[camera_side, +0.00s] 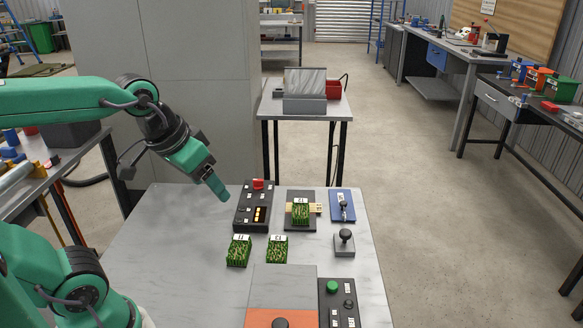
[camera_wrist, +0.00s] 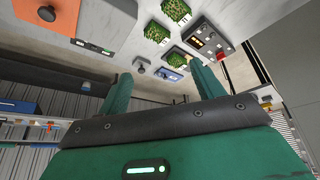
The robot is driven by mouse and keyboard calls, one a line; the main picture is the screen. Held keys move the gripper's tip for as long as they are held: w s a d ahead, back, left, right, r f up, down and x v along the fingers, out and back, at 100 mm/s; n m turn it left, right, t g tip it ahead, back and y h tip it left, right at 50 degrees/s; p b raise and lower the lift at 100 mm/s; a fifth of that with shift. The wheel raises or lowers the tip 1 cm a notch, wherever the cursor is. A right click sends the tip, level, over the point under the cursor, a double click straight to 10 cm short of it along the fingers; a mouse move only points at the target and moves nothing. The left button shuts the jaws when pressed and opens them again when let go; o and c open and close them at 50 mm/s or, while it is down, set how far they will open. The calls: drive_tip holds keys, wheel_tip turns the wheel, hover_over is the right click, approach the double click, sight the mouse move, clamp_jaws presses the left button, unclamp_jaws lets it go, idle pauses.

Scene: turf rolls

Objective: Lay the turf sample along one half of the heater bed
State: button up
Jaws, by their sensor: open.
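Three green turf pieces with white tags show in the side view: one at the front left (camera_side: 238,252), one beside it (camera_side: 277,251), and one on a dark plate (camera_side: 300,213). I cannot tell which is the turf sample. A flat two-tone plate, grey behind and orange in front, looks like the heater bed (camera_side: 283,285); its front is cut off by the frame. It also shows in the wrist view (camera_wrist: 112,22). My gripper (camera_side: 216,188) is open and empty, raised above the table, left of the turf pieces. Its two fingers show apart in the wrist view (camera_wrist: 162,90).
A black control box (camera_side: 245,215) with a red knob stands behind the front turf pieces. A blue pad (camera_side: 342,206) and a grey block with a black knob (camera_side: 344,246) lie right. A green-button box (camera_side: 338,305) adjoins the two-tone plate. The table's left is clear.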

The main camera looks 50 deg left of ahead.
drive_tip(key=s, duration=0.1)
drive_tip(key=s+f, duration=0.1)
drive_tip(key=s+m, duration=0.1)
drive_tip(key=shift+d+f+t, duration=0.15)
drive_tip(key=shift+f+t, duration=0.1)
drive_tip(key=shift+t, duration=0.05)
